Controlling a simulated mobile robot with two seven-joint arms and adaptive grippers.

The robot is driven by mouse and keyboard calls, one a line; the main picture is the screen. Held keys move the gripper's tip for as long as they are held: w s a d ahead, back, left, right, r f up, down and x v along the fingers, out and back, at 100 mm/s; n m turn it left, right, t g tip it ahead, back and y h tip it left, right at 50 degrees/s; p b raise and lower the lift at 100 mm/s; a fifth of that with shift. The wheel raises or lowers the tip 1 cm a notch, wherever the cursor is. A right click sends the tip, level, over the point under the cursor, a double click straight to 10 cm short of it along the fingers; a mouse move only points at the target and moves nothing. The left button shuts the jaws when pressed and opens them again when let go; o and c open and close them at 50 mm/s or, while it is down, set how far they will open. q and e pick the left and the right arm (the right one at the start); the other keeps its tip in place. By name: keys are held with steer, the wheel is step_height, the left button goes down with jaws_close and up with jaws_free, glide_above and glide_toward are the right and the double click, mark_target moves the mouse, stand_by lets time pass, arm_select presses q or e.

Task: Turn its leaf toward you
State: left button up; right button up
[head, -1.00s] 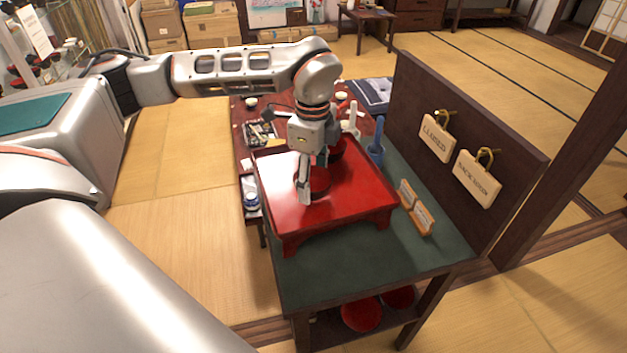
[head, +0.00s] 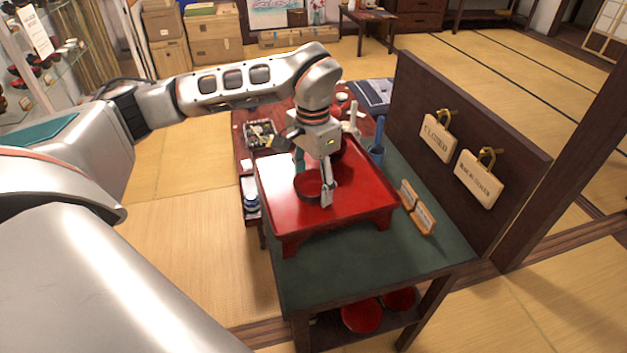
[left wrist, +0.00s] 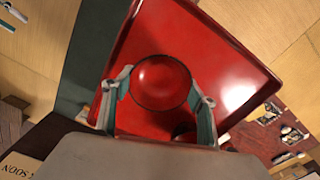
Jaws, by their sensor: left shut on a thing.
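In the left wrist view the two fingers (left wrist: 163,92) flank the bowl. My right gripper is out of view.
A dark panel (head: 520,165) with hanging plaques bounds the right side.

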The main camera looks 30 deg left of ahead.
arm_select(q)
steer(key=shift+f, duration=0.15)
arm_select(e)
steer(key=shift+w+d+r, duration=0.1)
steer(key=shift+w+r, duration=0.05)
arm_select(q)
steer(key=shift+f, duration=0.25)
stand_by(0.4)
steer(key=o, duration=1.2)
steer(key=shift+r, duration=0.15)
steer(key=shift+r+p, duration=1.75)
steer(key=shift+r, duration=0.65)
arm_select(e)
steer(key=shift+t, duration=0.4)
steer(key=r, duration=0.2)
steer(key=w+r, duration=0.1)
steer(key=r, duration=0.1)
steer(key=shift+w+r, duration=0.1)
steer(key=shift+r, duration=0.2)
